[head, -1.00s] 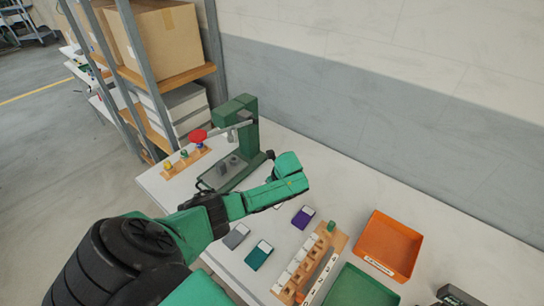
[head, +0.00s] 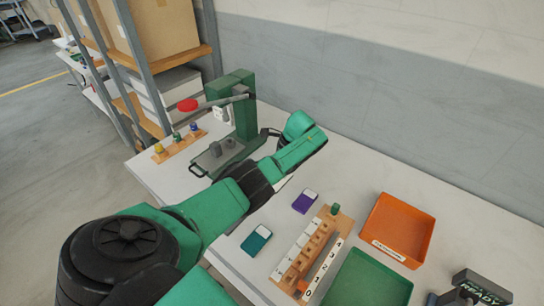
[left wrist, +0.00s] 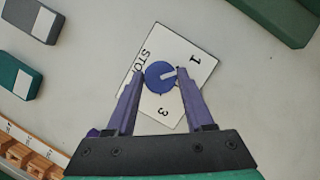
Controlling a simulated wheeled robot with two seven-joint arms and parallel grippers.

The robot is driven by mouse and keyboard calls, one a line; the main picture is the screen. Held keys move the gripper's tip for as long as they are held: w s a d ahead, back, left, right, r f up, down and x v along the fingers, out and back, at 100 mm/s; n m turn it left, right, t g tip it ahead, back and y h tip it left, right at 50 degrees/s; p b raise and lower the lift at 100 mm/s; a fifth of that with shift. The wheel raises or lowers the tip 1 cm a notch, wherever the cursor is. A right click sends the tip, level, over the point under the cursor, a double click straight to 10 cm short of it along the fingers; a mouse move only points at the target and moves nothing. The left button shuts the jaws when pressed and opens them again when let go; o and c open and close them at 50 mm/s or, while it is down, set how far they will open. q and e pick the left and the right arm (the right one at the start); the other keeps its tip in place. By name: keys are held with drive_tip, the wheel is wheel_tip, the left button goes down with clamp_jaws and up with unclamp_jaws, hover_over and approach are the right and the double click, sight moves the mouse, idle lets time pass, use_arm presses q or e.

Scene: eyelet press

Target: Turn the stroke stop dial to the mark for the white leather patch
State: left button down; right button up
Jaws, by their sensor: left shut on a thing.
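The pointer aims roughly toward the 1; other marks are covered. My left gripper (left wrist: 161,75) is shut on the dial, a finger on either side. In the head view my left arm hides the dial and fingertips. The green press (head: 243,115) stands behind my arm. I cannot pick out a white leather patch. My right gripper is not in view.
A teal block (head: 256,241) and a purple block (head: 304,202) lie near a wooden rack (head: 338,218) with numbered slots. An orange tray (head: 425,243), a green tray (head: 390,290) and a dark box (head: 483,287) are at the right. A red knob (head: 188,105) tops the press lever.

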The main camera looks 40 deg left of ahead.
use_arm(q)
drive_tip(key=shift+f+n+g+h+b, duration=0.15)
drive_tip(key=shift+n+g+h+b, duration=0.15)
drive_tip(key=shift+n+b, duration=0.8)
drive_tip(key=shift+c, duration=1.4)
unclamp_jaws()
